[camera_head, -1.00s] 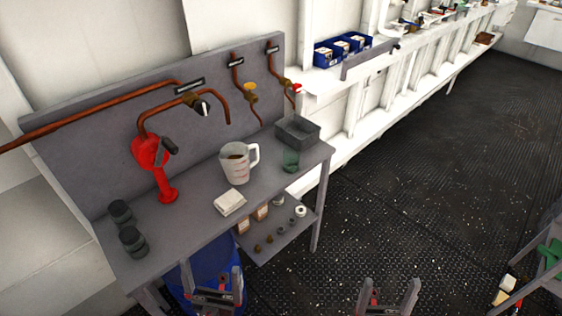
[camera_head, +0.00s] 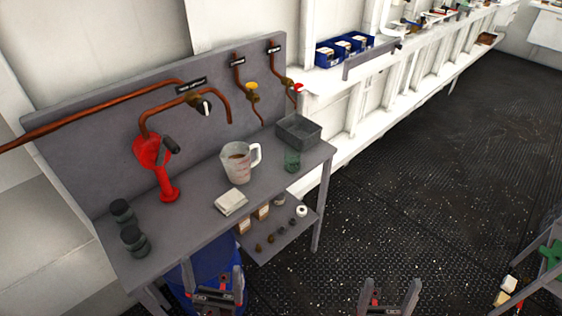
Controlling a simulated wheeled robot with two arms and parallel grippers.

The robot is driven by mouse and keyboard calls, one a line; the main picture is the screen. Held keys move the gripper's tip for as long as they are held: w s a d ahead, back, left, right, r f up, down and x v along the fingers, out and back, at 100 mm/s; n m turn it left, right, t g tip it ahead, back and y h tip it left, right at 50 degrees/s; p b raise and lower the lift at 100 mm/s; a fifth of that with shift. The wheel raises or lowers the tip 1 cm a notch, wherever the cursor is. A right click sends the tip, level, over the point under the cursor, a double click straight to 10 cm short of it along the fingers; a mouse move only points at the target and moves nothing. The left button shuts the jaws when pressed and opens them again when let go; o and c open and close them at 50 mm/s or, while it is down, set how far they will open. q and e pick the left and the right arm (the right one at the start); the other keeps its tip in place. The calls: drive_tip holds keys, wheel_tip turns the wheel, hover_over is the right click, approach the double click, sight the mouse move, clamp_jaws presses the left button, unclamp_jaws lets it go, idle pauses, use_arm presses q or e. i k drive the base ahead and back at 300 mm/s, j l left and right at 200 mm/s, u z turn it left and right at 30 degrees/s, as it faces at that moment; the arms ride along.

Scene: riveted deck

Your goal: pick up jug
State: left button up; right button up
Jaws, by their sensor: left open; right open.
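The jug (camera_head: 237,164) is a clear, whitish measuring jug with its handle on the right side. It stands upright on the grey workbench (camera_head: 190,228), and something brown shows inside it. My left gripper (camera_head: 212,276) is open and empty at the bottom of the view, in front of the bench and below its top, well apart from the jug. My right gripper (camera_head: 392,291) is open and empty at the bottom, over the floor to the right of the bench.
A red hand pump (camera_head: 152,152) stands left of the jug, a white cloth or pad (camera_head: 231,202) in front, a green cup (camera_head: 292,160) and grey bin (camera_head: 298,130) right. Two dark jars (camera_head: 133,240) stand at the left end. A blue drum (camera_head: 205,268) sits below.

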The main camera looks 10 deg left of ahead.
sight(234, 157)
drive_tip(key=i+l+u, duration=0.15)
drive_tip(key=u, duration=0.75)
drive_tip(key=i+l+u, duration=0.2)
drive_tip(key=l, duration=0.15)
drive_tip(key=i+l+u, duration=0.15)
drive_tip(key=l, duration=0.25)
drive_tip(key=l+u, duration=0.2)
drive_tip(key=l, duration=0.2)
drive_tip(key=i+l+u, duration=0.15)
drive_tip(key=l, duration=0.75)
drive_tip(key=i+l, duration=0.15)
drive_tip(key=l, duration=0.35)
drive_tip(key=j+u, duration=0.05)
